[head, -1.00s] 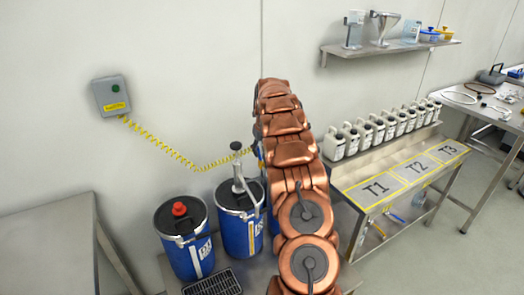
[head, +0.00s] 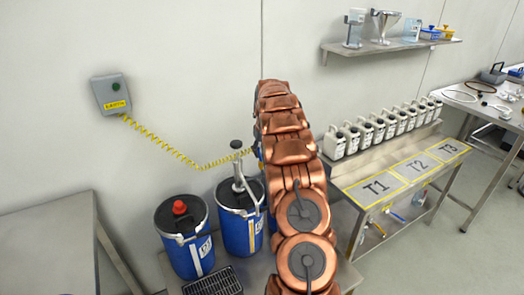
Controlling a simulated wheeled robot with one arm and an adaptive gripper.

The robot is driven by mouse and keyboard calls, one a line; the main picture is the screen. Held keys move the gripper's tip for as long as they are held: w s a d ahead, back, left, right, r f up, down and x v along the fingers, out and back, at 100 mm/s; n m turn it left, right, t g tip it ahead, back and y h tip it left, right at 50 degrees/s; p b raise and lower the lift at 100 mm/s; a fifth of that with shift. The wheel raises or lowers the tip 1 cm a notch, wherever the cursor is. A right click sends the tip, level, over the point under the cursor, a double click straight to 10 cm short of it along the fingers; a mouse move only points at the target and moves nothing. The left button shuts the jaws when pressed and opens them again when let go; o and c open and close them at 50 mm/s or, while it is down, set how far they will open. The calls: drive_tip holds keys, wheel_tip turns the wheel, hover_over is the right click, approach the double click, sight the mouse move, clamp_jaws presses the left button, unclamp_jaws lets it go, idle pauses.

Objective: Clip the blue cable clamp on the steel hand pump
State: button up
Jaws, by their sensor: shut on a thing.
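The steel hand pump (head: 238,175) stands upright on the lid of a blue drum (head: 240,230), with a dark knob at its top. A yellow coiled cable (head: 180,155) runs from a grey wall box (head: 112,95) down and right, passing the pump's top in the picture. Its right end meets the left edge of my copper arm. A small blue bit (head: 257,152) shows there; it may be the cable clamp, but it is too small and covered to be sure. My gripper is hidden behind my arm, so its grip cannot be seen.
Another blue drum (head: 186,255) with a red cap stands left of the pump's drum. A black grate (head: 213,283) lies in front. A bench with T1, T2, T3 fields (head: 375,187) and white bottles stands right. A grey table (head: 45,240) is at left.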

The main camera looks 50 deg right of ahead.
drive_tip(key=shift+s+x, duration=0.15)
drive_tip(key=shift+x, duration=0.65)
drive_tip(key=shift+s+x, duration=0.15)
drive_tip(key=shift+x, duration=0.65)
idle(1.9)
drive_tip(key=shift+a+f, duration=0.1)
drive_tip(key=shift+a, duration=0.05)
drive_tip(key=o, duration=1)
drive_tip(key=v, duration=1.2)
